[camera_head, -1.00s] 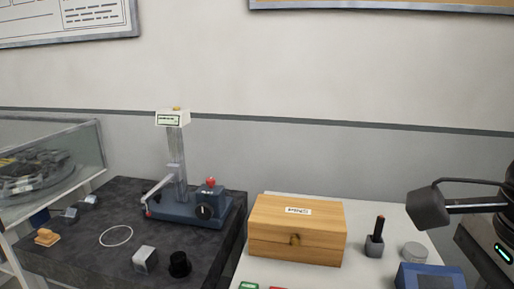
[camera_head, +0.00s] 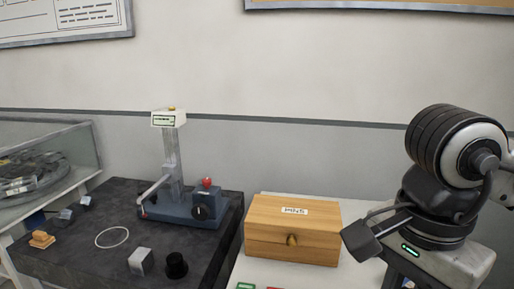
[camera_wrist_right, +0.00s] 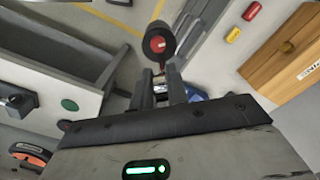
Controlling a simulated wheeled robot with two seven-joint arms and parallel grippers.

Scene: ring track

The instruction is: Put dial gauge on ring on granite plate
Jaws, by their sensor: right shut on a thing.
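The granite plate (camera_head: 70,262) is the dark slab at the left of the head view. A thin pale ring (camera_head: 112,237) is marked on it, with nothing inside it. My right gripper (camera_wrist_right: 160,88) is shut on what looks like the dial gauge (camera_wrist_right: 159,43), a black round body with a red face, in the right wrist view. It appears held clear of the surfaces below. In the head view the right arm is at the right, well apart from the plate, and the gauge cannot be made out there. My left gripper is not in view.
A blue measuring stand (camera_head: 178,203) rises behind the ring. A metal block (camera_head: 141,261), a black knob (camera_head: 176,265) and a wooden piece (camera_head: 41,239) sit around it. A wooden box (camera_head: 292,230) stands on the white table between plate and arm. A glass case (camera_head: 50,165) is far left.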

